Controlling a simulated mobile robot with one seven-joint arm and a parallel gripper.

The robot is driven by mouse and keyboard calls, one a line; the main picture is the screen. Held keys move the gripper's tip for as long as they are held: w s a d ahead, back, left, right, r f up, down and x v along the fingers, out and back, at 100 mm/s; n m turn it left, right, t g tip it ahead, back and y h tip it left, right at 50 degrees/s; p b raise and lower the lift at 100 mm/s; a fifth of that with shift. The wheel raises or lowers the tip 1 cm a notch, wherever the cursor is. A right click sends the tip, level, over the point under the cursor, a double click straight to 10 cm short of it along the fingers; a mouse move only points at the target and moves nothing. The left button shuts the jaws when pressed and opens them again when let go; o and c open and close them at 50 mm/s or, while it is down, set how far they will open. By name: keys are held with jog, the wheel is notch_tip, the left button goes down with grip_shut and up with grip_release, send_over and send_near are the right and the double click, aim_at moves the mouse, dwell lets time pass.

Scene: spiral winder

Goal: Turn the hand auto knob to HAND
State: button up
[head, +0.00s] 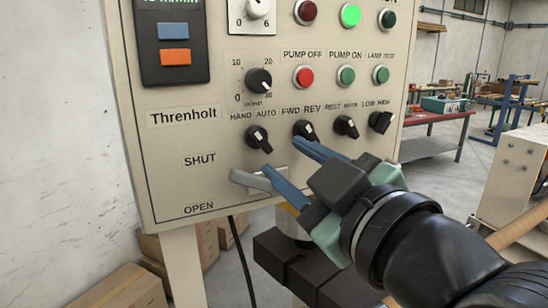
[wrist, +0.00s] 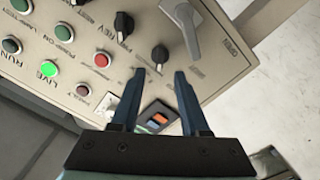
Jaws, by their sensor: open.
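The hand auto knob (head: 258,138) is a black knob with a pale mark, under the HAND AUTO label on the beige panel (head: 190,185). I cannot clearly read its setting. It also shows in the wrist view (wrist: 159,54), just beyond the space between the fingertips. My gripper (head: 280,156) is open and empty, with two blue fingers pointing at the panel. In the head view the fingertips lie just below and to the right of the knob. In the wrist view my gripper (wrist: 160,74) has a fingertip on each side of the space facing the knob. Neither finger visibly touches it.
A grey lever (head: 248,181) sits below the knob, partly behind a finger; it also shows in the wrist view (wrist: 180,35). The FWD REV knob (head: 304,130) is close on the right. A dial (head: 258,80) is above. Cardboard boxes (head: 130,290) stand on the floor.

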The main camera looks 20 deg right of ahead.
jog(key=s, duration=0.6)
jog(key=shift+s+b, duration=0.3)
jog(key=shift+b, duration=0.15)
jog(key=shift+d, duration=0.1)
jog(key=w+a+r+m+t, duration=0.5)
jog(key=a+r, duration=0.3)
jog(key=a, duration=0.1)
jog(key=s+a+r+m+t, duration=0.2)
jog(key=s+a+r+t, duration=0.2)
jog(key=a, duration=0.3)
jog(key=shift+a+r+m+h, duration=0.3)
jog(key=shift+a+r, duration=0.1)
jog(key=shift+r, duration=0.25)
